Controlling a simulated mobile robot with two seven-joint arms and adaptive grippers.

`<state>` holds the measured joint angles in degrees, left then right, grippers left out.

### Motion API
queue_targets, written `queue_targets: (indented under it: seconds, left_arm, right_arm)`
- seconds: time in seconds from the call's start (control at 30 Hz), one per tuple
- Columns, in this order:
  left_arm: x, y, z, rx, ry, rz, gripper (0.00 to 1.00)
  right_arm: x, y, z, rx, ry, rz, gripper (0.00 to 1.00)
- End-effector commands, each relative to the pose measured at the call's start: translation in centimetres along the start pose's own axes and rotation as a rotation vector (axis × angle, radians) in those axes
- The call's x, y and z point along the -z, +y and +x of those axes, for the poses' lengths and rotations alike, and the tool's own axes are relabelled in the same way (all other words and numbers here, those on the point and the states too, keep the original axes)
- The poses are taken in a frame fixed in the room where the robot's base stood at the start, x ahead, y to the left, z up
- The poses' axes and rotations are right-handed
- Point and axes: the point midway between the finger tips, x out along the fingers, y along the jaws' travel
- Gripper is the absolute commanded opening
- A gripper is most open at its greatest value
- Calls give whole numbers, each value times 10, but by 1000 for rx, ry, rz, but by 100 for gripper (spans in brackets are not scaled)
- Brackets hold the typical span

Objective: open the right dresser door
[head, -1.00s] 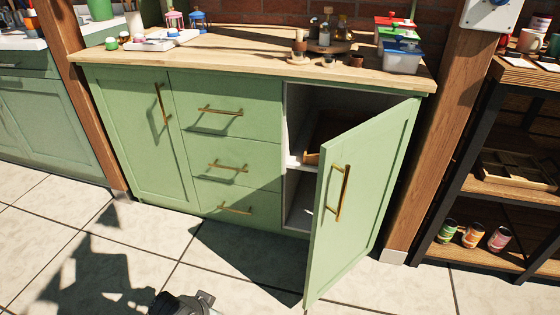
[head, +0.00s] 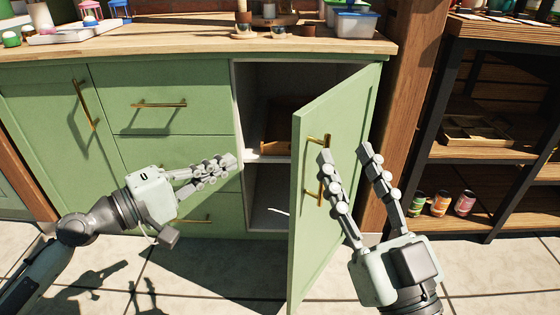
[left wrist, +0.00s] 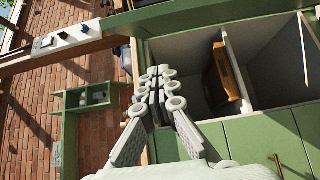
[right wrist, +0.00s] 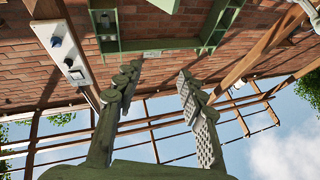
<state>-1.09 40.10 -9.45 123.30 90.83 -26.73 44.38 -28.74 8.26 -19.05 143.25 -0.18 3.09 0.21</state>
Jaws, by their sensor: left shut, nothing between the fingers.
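The right dresser door (head: 308,245) is green and stands ajar, swung out from the dresser with its hinge side at the right. Its brass handle (head: 327,138) is partly hidden by a finger of my right gripper. My right gripper (head: 344,151) is open, fingers spread, in front of the door's outer face; contact cannot be told. It shows open and empty in the right wrist view (right wrist: 158,75). My left gripper (head: 230,160) is shut and empty before the drawers, its tips beside the cabinet opening (head: 265,85). The left wrist view shows the opened compartments (left wrist: 265,60).
A wooden item (head: 283,125) lies inside the cabinet. The dresser top (head: 180,42) carries bottles and boxes. A wooden post (head: 405,100) and a dark shelf (head: 490,155) with cans stand at the right. The tiled floor (head: 190,265) in front is open.

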Motion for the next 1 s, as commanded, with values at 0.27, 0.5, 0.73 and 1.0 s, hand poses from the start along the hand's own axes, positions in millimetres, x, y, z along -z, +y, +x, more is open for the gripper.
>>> queue_targets:
  seconds: [0.27,0.5,0.73,1.0]
  left_arm:
    - [-1,4,46,-4,-2,-1,0]
    - [-1,3,99,-2,-2,0,0]
    - [-28,0,103,2,-2,-1,0]
    - [-40,-1,106,3,0,2,0]
  right_arm:
    - [-26,2,-3,-4,-171,-8,40]
    - [-59,16,-12,-25,-331,-38,40]
    - [-91,32,-28,-53,-510,-69,40]
    - [-104,40,-37,-66,-586,-80,40]
